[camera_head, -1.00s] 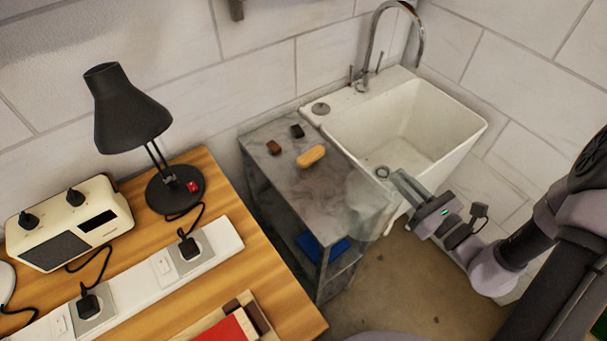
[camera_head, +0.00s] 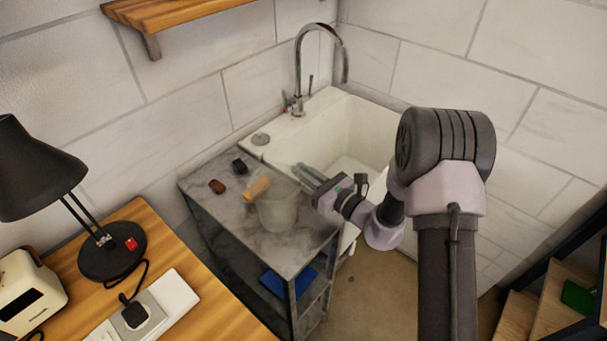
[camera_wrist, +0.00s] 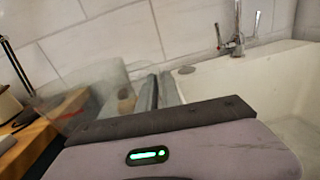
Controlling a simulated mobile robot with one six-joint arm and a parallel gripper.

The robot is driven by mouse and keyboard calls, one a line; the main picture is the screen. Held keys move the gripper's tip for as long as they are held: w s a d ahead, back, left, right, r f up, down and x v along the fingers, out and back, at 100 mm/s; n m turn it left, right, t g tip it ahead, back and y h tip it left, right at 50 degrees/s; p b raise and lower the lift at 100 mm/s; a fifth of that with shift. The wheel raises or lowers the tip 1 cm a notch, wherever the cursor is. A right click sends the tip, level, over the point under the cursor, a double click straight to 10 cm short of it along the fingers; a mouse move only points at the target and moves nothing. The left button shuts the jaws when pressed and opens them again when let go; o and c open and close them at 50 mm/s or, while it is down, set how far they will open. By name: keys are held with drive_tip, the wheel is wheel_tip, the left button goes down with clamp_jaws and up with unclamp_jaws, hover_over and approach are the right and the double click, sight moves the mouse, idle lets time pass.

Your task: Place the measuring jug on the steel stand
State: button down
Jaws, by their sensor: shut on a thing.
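The measuring jug (camera_head: 278,212) is clear and faint. It is upright over the grey top of the steel stand (camera_head: 224,211), towards its sink side. I cannot tell whether its base touches the top. My gripper (camera_head: 306,174) is shut on the jug, reaching in from the right. In the wrist view the jug (camera_wrist: 88,98) shows as a pale see-through shape left of the fingers (camera_wrist: 152,92); its lower part is hidden by the gripper body.
A tan oblong (camera_head: 257,187) lies close to the jug, with a brown block (camera_head: 217,186) and a black block (camera_head: 239,166) further back. The sink (camera_head: 318,135) adjoins the right side. The wooden desk with the lamp (camera_head: 113,250) is at left.

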drive_tip(key=c, duration=2)
unclamp_jaws()
drive_tip(key=shift+f, duration=0.2)
drive_tip(key=o, duration=0.5)
drive_tip(key=shift+c, duration=0.2)
drive_tip(key=shift+r, duration=0.15)
